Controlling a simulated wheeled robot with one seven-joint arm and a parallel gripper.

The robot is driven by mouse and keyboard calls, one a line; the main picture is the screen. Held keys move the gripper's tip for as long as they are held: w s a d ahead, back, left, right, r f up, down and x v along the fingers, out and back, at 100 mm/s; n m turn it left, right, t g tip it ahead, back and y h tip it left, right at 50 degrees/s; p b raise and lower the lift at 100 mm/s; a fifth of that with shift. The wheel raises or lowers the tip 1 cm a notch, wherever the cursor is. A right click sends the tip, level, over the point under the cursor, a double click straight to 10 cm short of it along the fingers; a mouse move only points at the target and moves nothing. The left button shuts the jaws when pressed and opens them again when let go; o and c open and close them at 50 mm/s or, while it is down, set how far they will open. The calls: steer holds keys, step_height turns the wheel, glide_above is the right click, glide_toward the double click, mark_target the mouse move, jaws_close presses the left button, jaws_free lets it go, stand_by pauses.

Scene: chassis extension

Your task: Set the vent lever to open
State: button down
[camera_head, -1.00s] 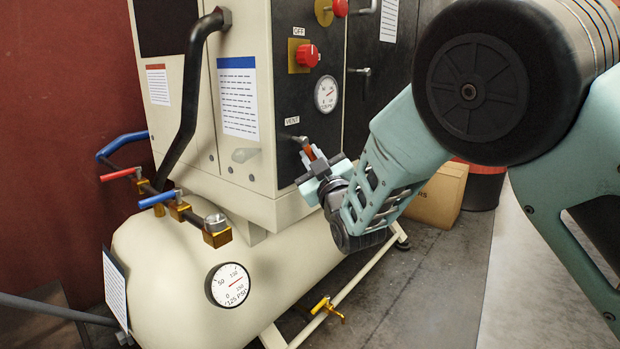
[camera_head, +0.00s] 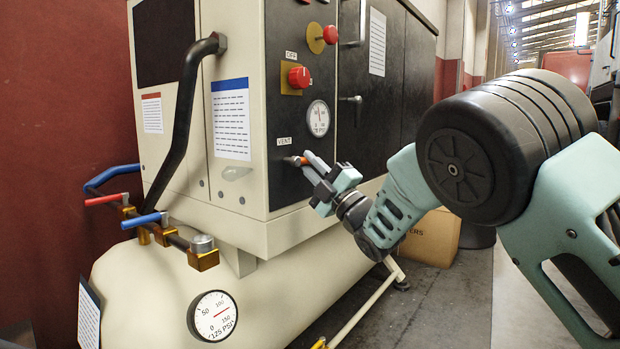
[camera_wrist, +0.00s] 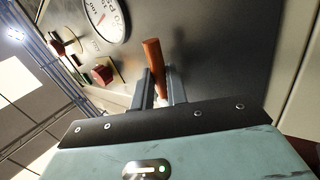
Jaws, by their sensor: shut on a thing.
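The vent lever (camera_head: 298,161) sits on the dark front panel of the cream machine, just below the VENT label (camera_head: 284,141). Its orange-red handle also shows in the wrist view (camera_wrist: 154,64), sticking out beyond the fingers. My gripper (camera_head: 311,162) is at the lever, coming from the right and below. In the wrist view its two grey fingers (camera_wrist: 162,88) stand on either side of the handle, shut on it. The lever's pivot is mostly hidden by the fingers and gripper body.
A door handle (camera_head: 351,99) is to the right. A cardboard box (camera_head: 433,238) stands on the floor. A cream tank (camera_head: 150,290) with pipes lies in front.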

steer(key=shift+r+n+g+y+b, duration=0.1)
steer(key=shift+n+g+y+b, duration=0.2)
steer(key=shift+n+g+y, duration=0.65)
steer(key=shift+r+n+h, duration=0.1)
steer(key=shift+n+h, duration=0.15)
steer(key=shift+n, duration=0.1)
steer(key=c, duration=1.7)
jaws_free()
steer(key=shift+d, duration=0.1)
steer(key=v, duration=1.7)
steer(key=shift+s+p, duration=0.1)
steer(key=shift+p, duration=0.3)
